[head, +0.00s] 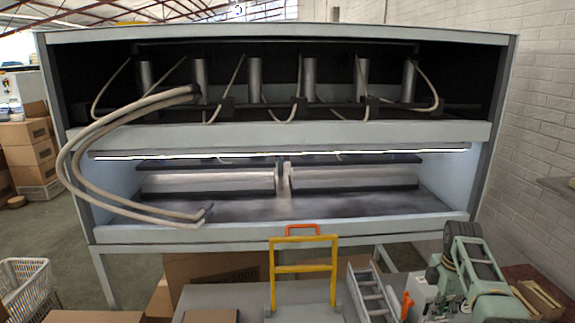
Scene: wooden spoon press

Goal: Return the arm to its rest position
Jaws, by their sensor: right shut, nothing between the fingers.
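The wooden spoon press (280,133) fills the middle of the head view, a wide pale grey machine with a dark upper bay and a lit lower opening. My right gripper (462,230) is at the lower right, in front of the press's right end. It is shut and holds nothing. My pale green right arm is folded up close to it. Whether the gripper touches anything there is hard to tell. My left arm and left gripper are out of view.
A yellow frame (303,268) with an orange handle stands in front of the press. A grey rack (371,292) is beside it. Thick hoses (68,165) bulge out on the press's left. Cardboard boxes (25,155) and a white basket (28,285) are at left; a brick wall (540,130) is at right.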

